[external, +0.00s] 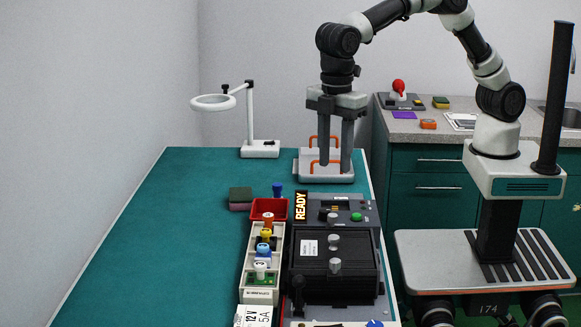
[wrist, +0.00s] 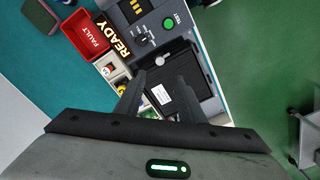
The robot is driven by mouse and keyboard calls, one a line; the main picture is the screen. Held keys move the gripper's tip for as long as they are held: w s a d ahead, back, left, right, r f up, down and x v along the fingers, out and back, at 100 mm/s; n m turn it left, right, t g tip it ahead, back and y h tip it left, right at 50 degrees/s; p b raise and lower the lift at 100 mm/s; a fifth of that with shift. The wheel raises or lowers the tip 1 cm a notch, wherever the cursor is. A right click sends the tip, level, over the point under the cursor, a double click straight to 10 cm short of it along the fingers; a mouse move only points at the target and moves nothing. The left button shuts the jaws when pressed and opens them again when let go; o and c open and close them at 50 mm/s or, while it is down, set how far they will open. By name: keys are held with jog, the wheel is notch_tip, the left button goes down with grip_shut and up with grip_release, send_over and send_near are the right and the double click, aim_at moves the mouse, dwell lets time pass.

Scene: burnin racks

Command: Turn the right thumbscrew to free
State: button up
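A dark test unit (external: 302,268) with a black lid stands on the green bench. Two grey knobs, one at the far side of the lid (external: 333,239) and one nearer (external: 335,265), look like thumbscrews; I cannot tell which is the right one or how far either is turned. The fingers also show open in the wrist view (wrist: 160,76).
A control panel with a READY sign (external: 300,207) and green button (external: 356,217) adjoins the lid. A red FAULT bin (external: 258,209) and a tray of coloured parts (external: 252,281) stand left. A grey fixture with orange handles (external: 325,176) is behind. The bench's left is clear.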

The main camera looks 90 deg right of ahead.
notch_tip(320, 180, up, 5)
jog(key=shift+f, duration=0.1)
dwell(0.3)
jog(key=s+d+r+m+t+p, duration=0.1)
jog(key=s+d+r+m, duration=0.1)
jog(key=s+d+r, duration=0.3)
jog(key=s+d+r+m+t, duration=0.1)
jog(key=d+r, duration=0.1)
jog(key=d, duration=0.6)
jog(key=s+d+r+m+t+p, duration=0.1)
jog(key=s+d+r+m, duration=0.1)
jog(key=s+d+r, duration=0.3)
jog(key=s+d+f+m+t+p, duration=0.1)
jog(key=s+d+m, duration=0.4)
jog(key=s+d, duration=0.6)
notch_tip(320, 180, down, 2)
jog(key=shift+s+d+f+t, duration=0.2)
jog(key=shift+s+d+t, duration=0.25)
jog(key=shift+t, duration=0.35)
jog(key=shift+w+f, duration=0.1)
